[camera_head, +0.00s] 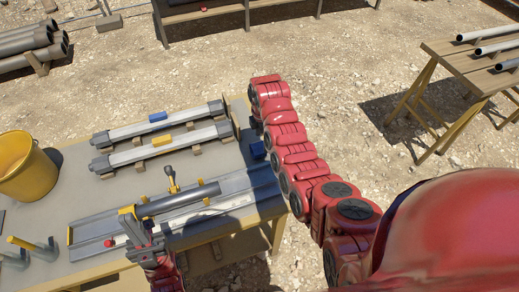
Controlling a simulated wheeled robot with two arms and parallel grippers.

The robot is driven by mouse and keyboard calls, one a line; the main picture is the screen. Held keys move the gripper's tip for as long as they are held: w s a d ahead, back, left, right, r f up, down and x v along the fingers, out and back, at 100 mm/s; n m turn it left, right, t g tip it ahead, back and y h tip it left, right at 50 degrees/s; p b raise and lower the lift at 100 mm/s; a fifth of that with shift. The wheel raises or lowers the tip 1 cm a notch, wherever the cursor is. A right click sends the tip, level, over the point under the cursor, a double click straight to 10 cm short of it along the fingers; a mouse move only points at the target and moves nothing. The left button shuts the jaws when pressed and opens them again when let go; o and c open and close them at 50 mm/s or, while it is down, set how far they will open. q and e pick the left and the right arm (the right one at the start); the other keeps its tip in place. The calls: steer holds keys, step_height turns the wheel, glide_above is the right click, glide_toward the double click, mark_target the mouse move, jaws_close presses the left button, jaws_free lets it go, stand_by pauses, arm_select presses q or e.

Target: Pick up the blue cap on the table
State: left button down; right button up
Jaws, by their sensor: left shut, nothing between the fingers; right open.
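A small dark blue piece (257,150), which looks like the blue cap, is at the right end of the table (70,190), close beside my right arm. My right arm reaches in from the right and ends just past the table's right edge, beyond the blue piece. Its jaws do not show clearly; the red wrist hides them. My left gripper (131,222) is shut and empty over the front part of the table, near the left end of a grey pipe and well to the left of the blue piece.
A metal channel (235,191) holds the grey pipe (178,200) and a yellow-handled tool. A red cap (109,243) and yellow bucket (26,168) are at left.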

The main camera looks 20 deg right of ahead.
mark_target(260, 145)
steer(key=shift+s+f, duration=0.15)
steer(key=shift+f, duration=0.2)
steer(key=shift+a+f+p, duration=0.15)
steer(key=shift+f+p, duration=0.15)
steer(key=shift+p, duration=0.2)
steer(key=shift+a+f+p, duration=0.1)
steer(key=shift+f+p, duration=0.2)
steer(key=shift+f, duration=0.1)
steer(key=shift+w+a+f, duration=0.2)
steer(key=shift+f, duration=1.75)
steer(key=shift+c, duration=0.3)
steer(key=c, duration=1.1)
steer(key=shift+o, duration=0.2)
steer(key=shift+w+r, duration=0.1)
steer(key=shift+r, duration=0.1)
